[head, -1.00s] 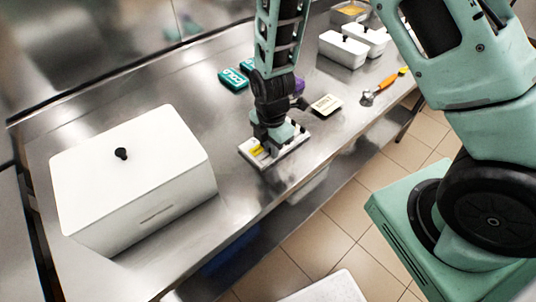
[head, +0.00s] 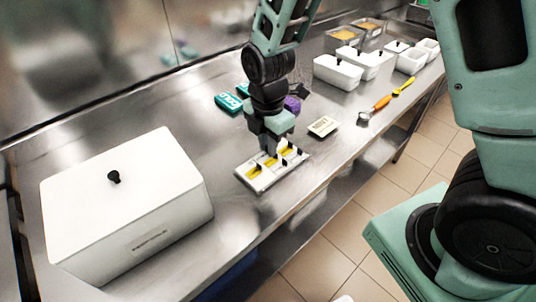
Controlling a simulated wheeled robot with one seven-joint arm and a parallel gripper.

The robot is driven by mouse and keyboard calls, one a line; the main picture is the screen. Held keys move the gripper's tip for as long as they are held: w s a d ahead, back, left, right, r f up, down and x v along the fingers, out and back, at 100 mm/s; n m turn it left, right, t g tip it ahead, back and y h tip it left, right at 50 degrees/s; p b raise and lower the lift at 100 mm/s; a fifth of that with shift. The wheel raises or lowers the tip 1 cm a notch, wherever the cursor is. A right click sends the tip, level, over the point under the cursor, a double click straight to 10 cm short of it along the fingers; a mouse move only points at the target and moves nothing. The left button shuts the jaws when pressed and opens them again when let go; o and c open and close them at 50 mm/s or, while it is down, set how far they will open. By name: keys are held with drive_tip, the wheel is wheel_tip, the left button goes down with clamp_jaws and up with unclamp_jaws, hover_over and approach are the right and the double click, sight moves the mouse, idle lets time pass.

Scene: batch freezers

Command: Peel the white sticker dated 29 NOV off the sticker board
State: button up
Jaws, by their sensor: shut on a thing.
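The sticker board (head: 248,182) is a pale flat tray lying on the steel counter, near its front edge. Yellow stickers and pale ones with dark marks show on it, but their dates are too small to read. My gripper (head: 269,151) points down at the back part of the board. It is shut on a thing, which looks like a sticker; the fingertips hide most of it. I cannot tell whether this sticker is still touching the board.
A large white lidded box (head: 125,205) stands to the left. Teal packs (head: 229,102), a purple item (head: 292,104) and a cream label block (head: 323,126) lie behind and right of the board. White tubs (head: 338,72) and an orange-handled tool (head: 382,103) are farther right.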

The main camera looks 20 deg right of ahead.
drive_tip(key=shift+r+p, duration=2.6)
drive_tip(key=shift+r, duration=0.75)
drive_tip(key=shift+a, duration=0.1)
